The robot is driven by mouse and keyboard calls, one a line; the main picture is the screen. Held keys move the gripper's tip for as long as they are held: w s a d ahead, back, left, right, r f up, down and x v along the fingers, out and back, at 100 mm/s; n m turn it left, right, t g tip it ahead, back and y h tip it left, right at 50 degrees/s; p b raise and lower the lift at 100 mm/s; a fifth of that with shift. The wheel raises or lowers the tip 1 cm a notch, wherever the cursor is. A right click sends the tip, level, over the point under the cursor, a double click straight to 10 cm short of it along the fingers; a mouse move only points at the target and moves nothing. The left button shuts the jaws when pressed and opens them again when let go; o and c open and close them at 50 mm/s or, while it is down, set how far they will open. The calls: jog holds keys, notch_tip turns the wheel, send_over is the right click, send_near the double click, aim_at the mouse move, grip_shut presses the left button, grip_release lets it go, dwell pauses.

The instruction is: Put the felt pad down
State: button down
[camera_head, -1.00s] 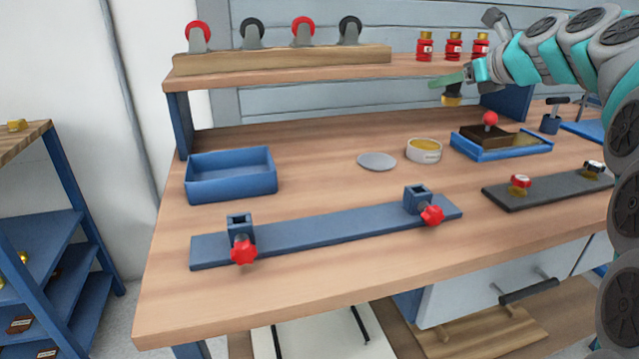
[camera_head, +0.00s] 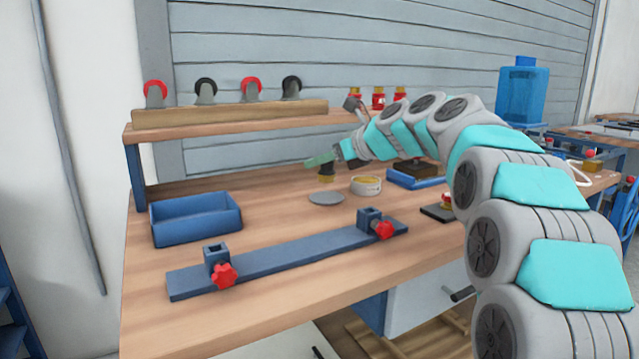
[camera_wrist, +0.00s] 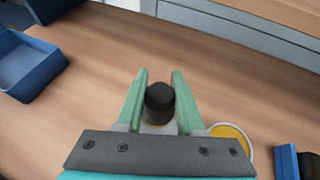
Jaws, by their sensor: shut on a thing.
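My gripper (camera_head: 322,161) has green fingers and is shut on the felt pad (camera_head: 326,173), a small piece with a dark top and a yellowish underside. In the head view the pad appears just above a flat grey disc (camera_head: 326,198) on the workbench (camera_head: 270,225). A gap shows between them; its exact height is unclear. An open round tin (camera_head: 366,186) with yellow contents stands right of the disc.
A blue open bin (camera_head: 196,222) stands at the left. A blue bar with red-knobbed clamps (camera_head: 290,258) lies along the front. A blue tray (camera_head: 414,180) is right of the tin. The raised shelf (camera_head: 230,122) carries casters and red jars (camera_head: 378,98).

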aim_at(321, 177)
jog(key=shift+f+b, duration=0.45)
jog(key=shift+f, duration=1.45)
jog(key=c, duration=0.5)
grip_release()
jog(key=shift+f, duration=0.15)
jog(key=p+v, duration=0.1)
jog(key=v, duration=1.1)
jog(key=shift+s, duration=0.1)
